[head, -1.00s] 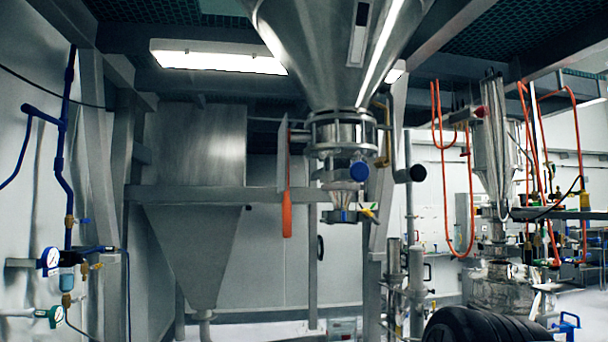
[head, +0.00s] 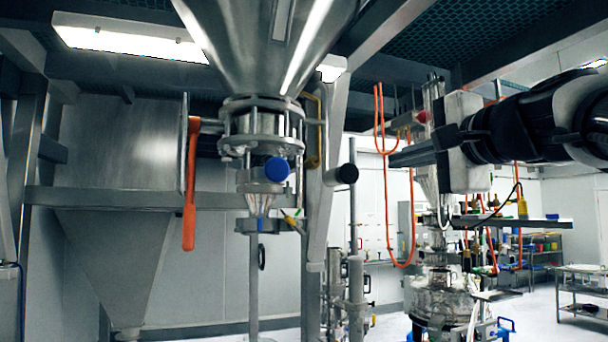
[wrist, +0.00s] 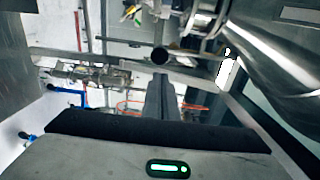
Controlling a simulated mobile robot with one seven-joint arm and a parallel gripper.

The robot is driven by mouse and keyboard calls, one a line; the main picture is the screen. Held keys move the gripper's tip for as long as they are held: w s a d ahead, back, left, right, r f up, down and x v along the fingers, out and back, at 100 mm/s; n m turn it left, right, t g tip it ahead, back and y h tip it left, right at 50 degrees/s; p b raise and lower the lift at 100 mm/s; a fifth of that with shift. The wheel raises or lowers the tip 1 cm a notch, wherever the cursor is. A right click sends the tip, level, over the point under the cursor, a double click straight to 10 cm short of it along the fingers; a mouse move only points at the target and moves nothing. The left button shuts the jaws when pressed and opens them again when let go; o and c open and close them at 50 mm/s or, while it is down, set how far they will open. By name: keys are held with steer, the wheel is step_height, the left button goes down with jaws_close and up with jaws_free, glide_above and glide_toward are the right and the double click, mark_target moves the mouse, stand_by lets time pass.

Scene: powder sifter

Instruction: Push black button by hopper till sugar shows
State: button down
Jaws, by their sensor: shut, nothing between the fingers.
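The steel hopper (head: 262,45) hangs at the upper middle of the head view; it also shows at the right of the wrist view (wrist: 275,60). A black round button (head: 347,173) faces me to the right of the hopper's outlet. It also shows above centre in the wrist view (wrist: 160,56). My gripper (head: 393,159) reaches in from the right, shut and empty, its tip to the right of the button in the picture, with a visible gap. A small clear funnel (head: 260,204) sits under the outlet; I cannot make out any sugar in it.
A blue round knob (head: 277,169) and an orange handle (head: 190,185) are left of the button. A steel post (head: 322,190) stands beside it. Orange hoses (head: 381,180) hang behind my gripper. A shelf table (head: 582,290) stands at the far right.

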mark_target(352, 172)
steer(key=shift+s+a, duration=0.1)
steer(key=p+x, duration=0.3)
steer(key=x, duration=1.1)
steer(key=shift+p, duration=0.3)
